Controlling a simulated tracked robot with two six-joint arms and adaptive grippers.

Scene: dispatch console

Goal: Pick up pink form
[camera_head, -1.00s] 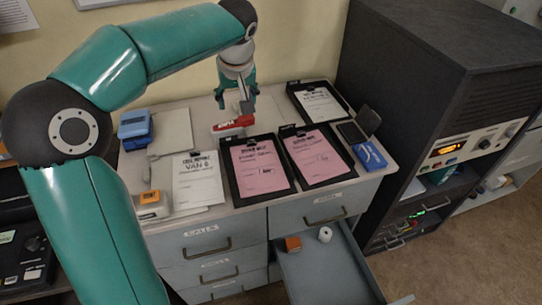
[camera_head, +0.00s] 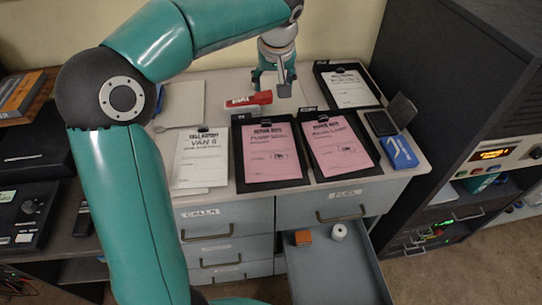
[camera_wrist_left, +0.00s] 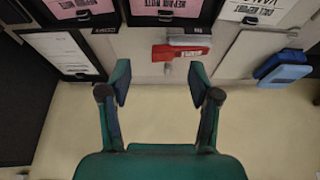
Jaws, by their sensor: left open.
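Two pink forms lie side by side on black clipboards on the grey cabinet top. The left pink form (camera_head: 271,156) and the right pink form (camera_head: 340,150) both lie flat under their clips. The wrist view shows parts of pink forms at its top edge, one at left (camera_wrist_left: 75,8) and one nearer the middle (camera_wrist_left: 158,6). My left gripper (camera_head: 271,86) is open and empty, behind the clipboards and close to a red stapler-like item (camera_head: 248,98). In the wrist view its spread fingers (camera_wrist_left: 160,83) have nothing between them. My right gripper is not in view.
A white form (camera_head: 202,158) lies left of the clipboards. Another clipboard with a white sheet (camera_head: 349,88) lies behind right, near a blue box (camera_head: 399,152). An open drawer (camera_head: 335,270) juts out below. A dark rack (camera_head: 450,75) stands at right.

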